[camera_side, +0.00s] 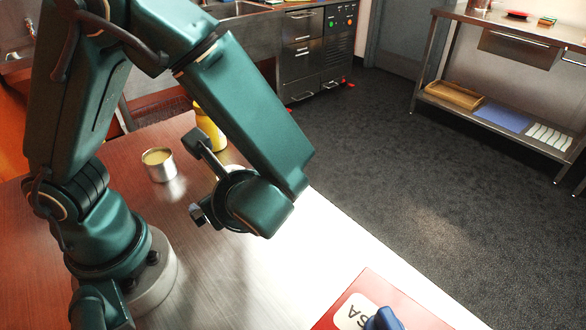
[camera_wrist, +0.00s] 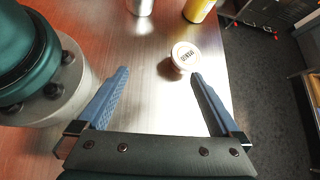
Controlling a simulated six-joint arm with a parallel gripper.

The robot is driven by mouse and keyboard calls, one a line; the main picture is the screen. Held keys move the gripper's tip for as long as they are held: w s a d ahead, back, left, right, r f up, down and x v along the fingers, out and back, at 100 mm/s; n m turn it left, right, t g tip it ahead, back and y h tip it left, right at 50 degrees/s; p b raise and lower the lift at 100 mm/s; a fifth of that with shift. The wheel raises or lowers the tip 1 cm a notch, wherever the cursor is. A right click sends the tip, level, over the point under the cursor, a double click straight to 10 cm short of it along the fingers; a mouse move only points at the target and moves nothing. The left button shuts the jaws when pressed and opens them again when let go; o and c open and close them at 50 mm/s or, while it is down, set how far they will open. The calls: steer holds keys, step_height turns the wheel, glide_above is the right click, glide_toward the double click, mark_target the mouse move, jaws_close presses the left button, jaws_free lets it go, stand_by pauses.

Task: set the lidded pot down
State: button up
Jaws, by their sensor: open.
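The lidded pot (camera_wrist: 186,57) is small, with a pale lid and a dark printed label. In the wrist view it appears upright on the bench, with a shadow to its left. My gripper (camera_wrist: 160,73) is open, its two blue fingers wide apart with nothing between them. The right fingertip appears just below the pot in the picture; I cannot tell whether it touches. In the side view my wrist hides the fingers and most or all of the pot.
A metal cup (camera_side: 160,165) with yellowish contents and a yellow container (camera_side: 211,128) stand behind on the bench (camera_side: 270,275). A red board (camera_side: 350,296) with a white label and a blue object (camera_side: 384,319) lies at the front right. Bare bench lies between.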

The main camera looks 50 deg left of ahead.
step_height(320, 180, up, 9)
steer(key=s+d+n+t+h, duration=0.1)
steer(key=n+t+h, duration=0.3)
steer(key=n+h, duration=0.6)
steer(key=shift+s+d+r+n, duration=0.15)
steer(key=shift+d+n, duration=0.45)
steer(key=shift+n, duration=3)
